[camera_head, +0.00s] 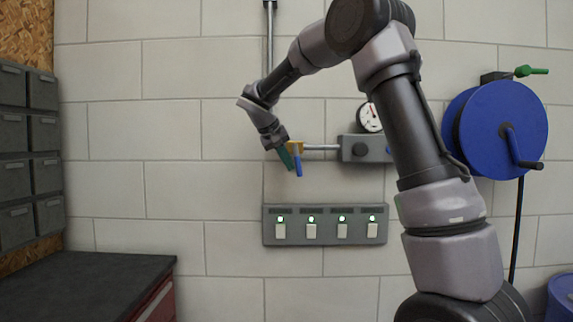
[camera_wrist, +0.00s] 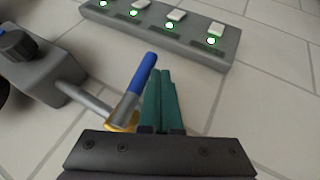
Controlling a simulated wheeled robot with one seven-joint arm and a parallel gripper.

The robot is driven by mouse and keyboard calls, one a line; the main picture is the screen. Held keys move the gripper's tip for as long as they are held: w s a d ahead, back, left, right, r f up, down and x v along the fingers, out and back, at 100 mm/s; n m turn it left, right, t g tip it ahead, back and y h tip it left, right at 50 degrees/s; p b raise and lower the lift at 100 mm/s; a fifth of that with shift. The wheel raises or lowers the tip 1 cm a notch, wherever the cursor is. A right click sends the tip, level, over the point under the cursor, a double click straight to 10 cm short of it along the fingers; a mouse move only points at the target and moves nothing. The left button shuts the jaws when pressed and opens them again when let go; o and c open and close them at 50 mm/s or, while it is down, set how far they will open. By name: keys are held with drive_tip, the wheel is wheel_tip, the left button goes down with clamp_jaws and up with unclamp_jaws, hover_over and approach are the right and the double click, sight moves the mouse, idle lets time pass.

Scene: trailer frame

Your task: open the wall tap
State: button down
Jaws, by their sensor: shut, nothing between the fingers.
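A fitting with a yellow body (camera_head: 297,146) and a blue lever (camera_head: 298,166) sits at the left end of a short metal pipe (camera_head: 321,147) on the wall; I take it for the tap. The lever hangs roughly straight down in the head view. In the wrist view the blue lever (camera_wrist: 143,74) stands just left of my fingers. My gripper (camera_head: 287,158) has green fingers that lie together, with nothing between them, in the wrist view (camera_wrist: 160,74). They are close beside the lever; I cannot tell whether they touch it. My gripper partly hides the yellow body.
A grey unit (camera_head: 365,149) with a knob and gauge (camera_head: 369,117) joins the pipe's right end. A switch panel (camera_head: 325,225) with green lights is below. A blue hose reel (camera_head: 487,128) with a green lever (camera_head: 531,71) is at right, a dark worktop (camera_head: 85,285) at lower left.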

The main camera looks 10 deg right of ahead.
sight(300, 164)
drive_tip(key=shift+d+f+h, duration=0.15)
drive_tip(key=shift+d+h, duration=0.1)
drive_tip(key=shift+h, duration=0.45)
drive_tip(key=shift+s+d+f+n+h, duration=0.15)
drive_tip(key=shift+d+n+h, duration=0.35)
drive_tip(key=shift+h, duration=0.7)
drive_tip(key=d+h, duration=0.1)
drive_tip(key=h, duration=0.1)
drive_tip(key=d+n+h, duration=0.1)
drive_tip(key=h, duration=0.1)
drive_tip(key=shift+s+n, duration=0.2)
drive_tip(key=shift+n, duration=0.1)
drive_tip(key=d+n+h, duration=0.1)
drive_tip(key=d+r+n+h, duration=0.1)
drive_tip(key=h, duration=0.1)
drive_tip(key=d+r+n+t+h, duration=0.1)
drive_tip(key=h, duration=0.1)
drive_tip(key=shift+s+r, duration=0.15)
drive_tip(key=shift+s, duration=0.15)
